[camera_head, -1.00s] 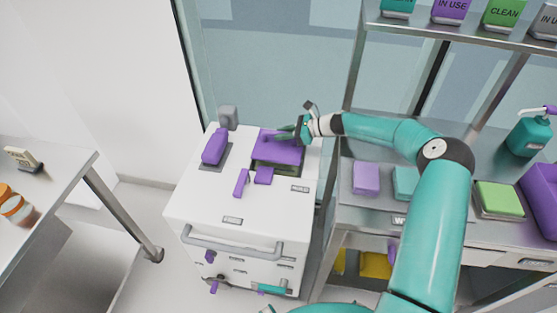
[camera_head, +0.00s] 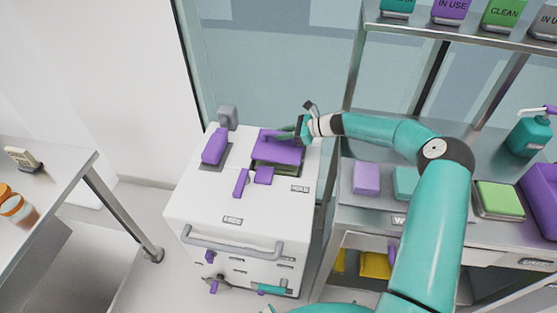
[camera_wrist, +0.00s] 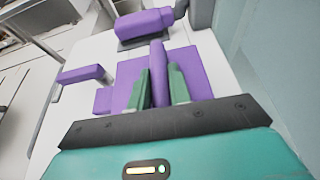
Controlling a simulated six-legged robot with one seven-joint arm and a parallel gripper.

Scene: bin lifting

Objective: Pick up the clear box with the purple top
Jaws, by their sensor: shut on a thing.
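The clear box with the purple top (camera_head: 278,148) is at the back right of the white cabinet's top. A strip of its dark, see-through side (camera_head: 275,168) shows under the purple lid. In the wrist view the purple top (camera_wrist: 195,68) lies below my gripper, with a raised purple handle (camera_wrist: 157,75) along its middle. My gripper (camera_head: 300,128) is at the right side of the box top. In the wrist view the green fingers of my gripper (camera_wrist: 159,85) are on both sides of the handle, shut on it. The box's underside is hidden.
The white cabinet (camera_head: 205,200) carries another purple-topped part (camera_head: 215,146), a purple lever (camera_head: 241,182) and a grey post (camera_head: 228,116) near the box. A steel bench (camera_head: 350,205) with coloured boxes stands close on the right. A glass wall is behind.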

